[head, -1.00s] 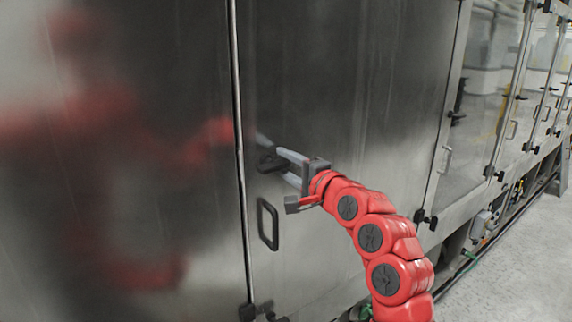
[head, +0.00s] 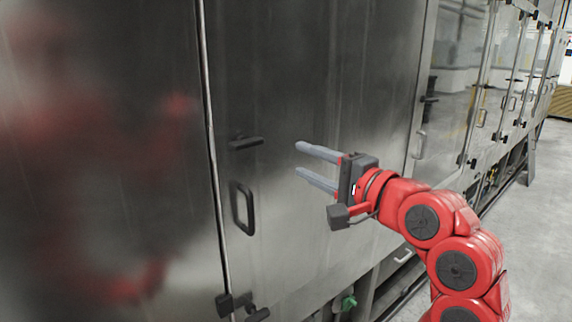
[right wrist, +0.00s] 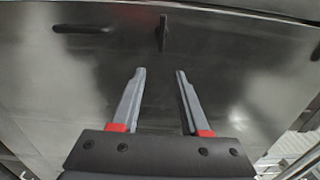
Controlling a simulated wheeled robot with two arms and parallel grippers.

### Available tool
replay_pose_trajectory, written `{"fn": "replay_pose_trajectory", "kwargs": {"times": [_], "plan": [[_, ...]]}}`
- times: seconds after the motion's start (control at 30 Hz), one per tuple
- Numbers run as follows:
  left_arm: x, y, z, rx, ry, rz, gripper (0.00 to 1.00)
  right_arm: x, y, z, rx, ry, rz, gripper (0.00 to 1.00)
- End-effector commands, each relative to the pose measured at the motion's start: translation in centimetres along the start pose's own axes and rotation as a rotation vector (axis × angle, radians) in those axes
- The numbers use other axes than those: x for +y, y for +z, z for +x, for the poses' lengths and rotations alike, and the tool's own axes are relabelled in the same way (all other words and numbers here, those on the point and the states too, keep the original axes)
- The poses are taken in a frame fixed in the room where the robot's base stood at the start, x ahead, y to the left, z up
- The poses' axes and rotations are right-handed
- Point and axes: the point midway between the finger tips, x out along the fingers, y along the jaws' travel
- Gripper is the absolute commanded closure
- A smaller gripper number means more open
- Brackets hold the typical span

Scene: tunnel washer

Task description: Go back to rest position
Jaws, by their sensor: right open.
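My right gripper (head: 308,166) is open and empty, its two grey fingers spread apart. In the head view it hangs in front of the steel door panel (head: 330,60), to the right of the black latch handle (head: 246,142) and of the black loop handle (head: 242,207), clear of both. The right wrist view shows the same fingers (right wrist: 160,72) with nothing between them. The latch handle (right wrist: 163,32) appears past the fingertips there, and the loop handle (right wrist: 84,28) lies at upper left. My left gripper is not in view.
The washer's steel wall runs along the left and back, with glass doors (head: 455,90) at the right. Black hinge latches (head: 240,307) sit low on the door seam. The grey floor (head: 535,225) at the right is clear.

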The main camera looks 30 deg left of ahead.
Motion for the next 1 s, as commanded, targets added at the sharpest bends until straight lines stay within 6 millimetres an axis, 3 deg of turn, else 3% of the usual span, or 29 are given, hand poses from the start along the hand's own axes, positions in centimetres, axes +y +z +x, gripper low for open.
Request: {"fn": "replay_pose_trajectory", "kwargs": {"times": [0.2,0.77,0.87,0.97,1.0], "plan": [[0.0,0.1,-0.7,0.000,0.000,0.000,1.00,0.0,0.0,-2.2,0.000,0.000,0.000,0.55],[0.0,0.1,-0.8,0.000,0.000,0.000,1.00,0.2,-0.6,-2.3,0.012,-0.009,0.002,0.55],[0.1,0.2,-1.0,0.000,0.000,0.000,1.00,0.8,-3.6,-2.3,0.077,-0.067,0.004,0.55],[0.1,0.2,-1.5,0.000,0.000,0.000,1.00,2.7,-9.5,-3.1,0.222,-0.168,-0.011,0.55],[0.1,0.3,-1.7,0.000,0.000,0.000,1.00,3.9,-12.3,-3.8,0.302,-0.211,-0.027,0.55]]}}
